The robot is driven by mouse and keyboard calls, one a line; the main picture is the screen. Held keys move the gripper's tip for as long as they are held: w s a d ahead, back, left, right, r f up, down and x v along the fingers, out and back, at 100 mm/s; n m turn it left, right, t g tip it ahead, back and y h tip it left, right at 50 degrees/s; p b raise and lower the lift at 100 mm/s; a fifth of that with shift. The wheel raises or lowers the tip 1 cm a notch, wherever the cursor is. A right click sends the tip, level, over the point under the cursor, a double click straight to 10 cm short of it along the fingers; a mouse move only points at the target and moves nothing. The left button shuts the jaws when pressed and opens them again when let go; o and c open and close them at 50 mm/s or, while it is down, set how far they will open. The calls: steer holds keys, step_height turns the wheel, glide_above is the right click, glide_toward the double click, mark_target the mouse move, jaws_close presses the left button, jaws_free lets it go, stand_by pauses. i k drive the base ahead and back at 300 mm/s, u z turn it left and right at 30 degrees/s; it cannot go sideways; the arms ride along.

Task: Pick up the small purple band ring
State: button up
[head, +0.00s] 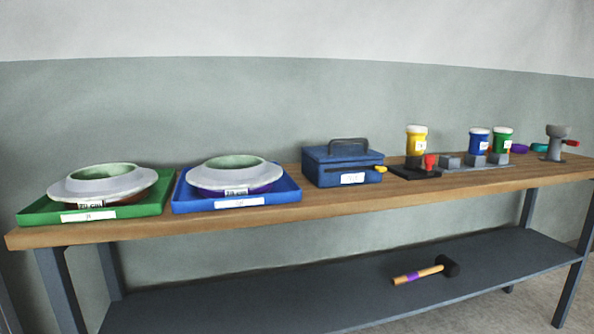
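A small purple ring-like thing (518,149) lies on the wooden bench top at the right, just behind and right of the green jar. It is small and far off, so its exact shape is hard to tell. A teal-green one (540,148) lies to its right. A bit of orange (490,150) shows between the blue and green jars, mostly hidden. A purple band (413,277) also shows around the handle of the mallet on the lower shelf. My gripper is not in view.
Blue (479,140) and green (502,140) jars stand in front of the small rings, with grey blocks (475,160) before them. A grey stand with a red handle (556,142) is at right. Trays with moulds, a blue box (342,165) and a yellow jar (416,140) stand further left.

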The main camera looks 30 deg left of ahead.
mark_target(229, 176)
steer(key=u, duration=0.65)
steer(key=i, duration=0.65)
steer(key=u, duration=0.75)
